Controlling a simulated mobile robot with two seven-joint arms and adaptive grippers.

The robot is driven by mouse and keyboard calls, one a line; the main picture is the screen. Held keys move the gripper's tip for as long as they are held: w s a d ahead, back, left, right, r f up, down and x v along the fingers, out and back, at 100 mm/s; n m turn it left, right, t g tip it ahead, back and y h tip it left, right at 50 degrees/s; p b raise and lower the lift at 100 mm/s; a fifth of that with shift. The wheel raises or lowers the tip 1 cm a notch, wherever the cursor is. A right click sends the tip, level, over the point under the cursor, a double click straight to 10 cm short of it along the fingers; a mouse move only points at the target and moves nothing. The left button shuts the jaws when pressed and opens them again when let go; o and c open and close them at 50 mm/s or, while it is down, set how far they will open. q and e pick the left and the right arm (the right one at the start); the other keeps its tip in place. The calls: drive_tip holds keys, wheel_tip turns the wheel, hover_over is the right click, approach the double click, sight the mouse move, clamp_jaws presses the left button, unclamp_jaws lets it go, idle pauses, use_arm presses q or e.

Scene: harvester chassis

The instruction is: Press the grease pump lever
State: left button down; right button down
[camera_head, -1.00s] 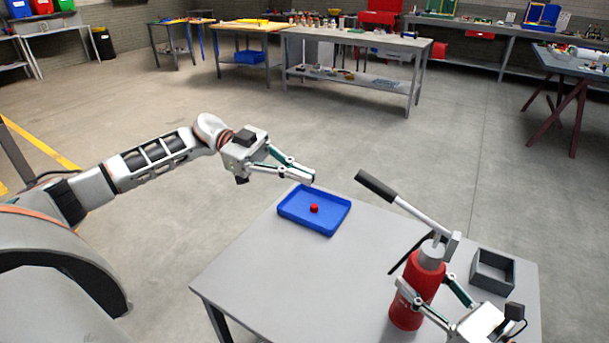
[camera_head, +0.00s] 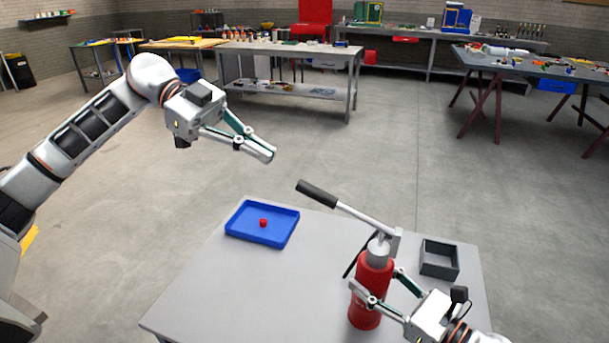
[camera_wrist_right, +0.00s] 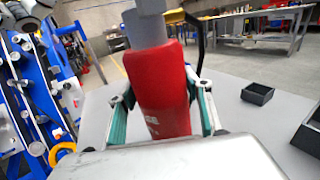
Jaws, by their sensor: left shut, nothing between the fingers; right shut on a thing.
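The red grease pump (camera_head: 372,290) stands upright on the grey table, and its red body also fills the middle of the right wrist view (camera_wrist_right: 158,90). Its lever (camera_head: 350,209) is a silver rod with a black handle (camera_head: 316,192), slanting up to the left from the pump head. My right gripper (camera_head: 378,284) is shut around the pump body, with one finger on each side in the right wrist view. My left gripper (camera_head: 268,154) is shut and empty, in the air above and left of the black handle and apart from it.
A blue tray (camera_head: 283,219) with a small red ball (camera_head: 263,223) lies on the table's (camera_head: 215,290) left back part. A dark open box (camera_head: 439,270) stands right of the pump. A thin black hose (camera_head: 352,262) hangs beside the pump. Workbenches (camera_head: 290,55) stand far behind, across open floor.

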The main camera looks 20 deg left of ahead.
use_arm(q)
drive_tip(key=shift+n+t+y, duration=0.3)
drive_tip(key=shift+t+y, duration=0.2)
drive_tip(key=shift+y, duration=0.4)
drive_tip(key=r, duration=0.2)
drive_tip(key=d+r, duration=0.1)
drive_tip(key=r, duration=0.1)
drive_tip(key=shift+d+r, duration=0.1)
drive_tip(key=shift+r, duration=0.3)
hover_over(307, 186)
wheel_tip(307, 186, down, 5)
drive_tip(key=f, duration=0.3)
drive_tip(key=shift+s+d, duration=0.1)
drive_tip(key=shift+d, duration=0.15)
drive_tip(key=shift+a+f, duration=0.2)
drive_tip(key=shift+f, duration=0.35)
